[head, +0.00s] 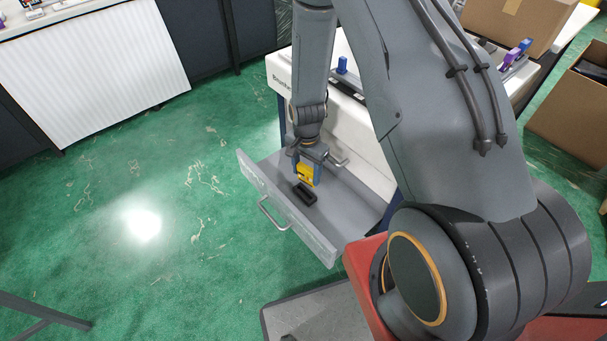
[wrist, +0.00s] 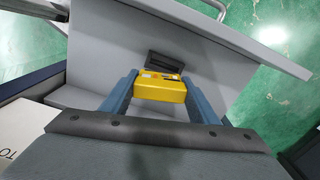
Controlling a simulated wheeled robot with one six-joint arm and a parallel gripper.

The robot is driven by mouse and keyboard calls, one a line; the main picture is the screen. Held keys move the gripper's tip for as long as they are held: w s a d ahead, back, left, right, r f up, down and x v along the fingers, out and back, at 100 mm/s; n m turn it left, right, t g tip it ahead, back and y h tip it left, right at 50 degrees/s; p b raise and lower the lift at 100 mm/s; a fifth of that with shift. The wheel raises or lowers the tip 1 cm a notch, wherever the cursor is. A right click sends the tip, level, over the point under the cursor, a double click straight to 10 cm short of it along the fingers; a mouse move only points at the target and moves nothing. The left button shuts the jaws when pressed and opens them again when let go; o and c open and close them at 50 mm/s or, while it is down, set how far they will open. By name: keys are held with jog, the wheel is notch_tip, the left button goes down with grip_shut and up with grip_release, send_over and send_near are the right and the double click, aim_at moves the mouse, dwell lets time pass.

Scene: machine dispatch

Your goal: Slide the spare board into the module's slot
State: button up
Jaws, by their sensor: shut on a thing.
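My gripper (head: 308,176) is shut on a yellow block-like piece (wrist: 160,90), which I take to be the spare board. The piece sits between the two blue-grey fingers and has small grey and dark markings on its upper edge. A black holder with a recess (head: 306,195) lies on the floor of an open grey drawer (head: 345,205). It also shows in the wrist view (wrist: 166,59), just beyond the yellow piece. The piece appears close to the holder; I cannot tell whether they touch. No module slot is clearly identifiable.
The drawer's front panel (head: 270,198) with its handle (head: 270,214) stands beyond the gripper. The white machine body (head: 355,122) is behind the drawer, with a blue part (head: 342,65) on top. Cardboard boxes (head: 510,22) are at upper right. The green floor at left is clear.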

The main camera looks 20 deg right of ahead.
aim_at(304, 181)
jog(key=shift+w+f+m+b, duration=0.15)
jog(key=shift+w+m+b, duration=0.15)
jog(key=shift+m, duration=0.3)
jog(key=shift+w+f+m+b, duration=0.15)
jog(key=shift+w+m, duration=0.25)
jog(key=shift+m, duration=0.2)
jog(key=shift+a, duration=0.15)
jog(key=shift+f+b, duration=1.55)
jog(key=shift+f, duration=1.35)
jog(key=shift+f+b, duration=0.7)
jog(key=shift+f, duration=0.95)
jog(key=o, duration=1.1)
jog(key=shift+r, duration=0.15)
jog(key=shift+r, duration=3.8)
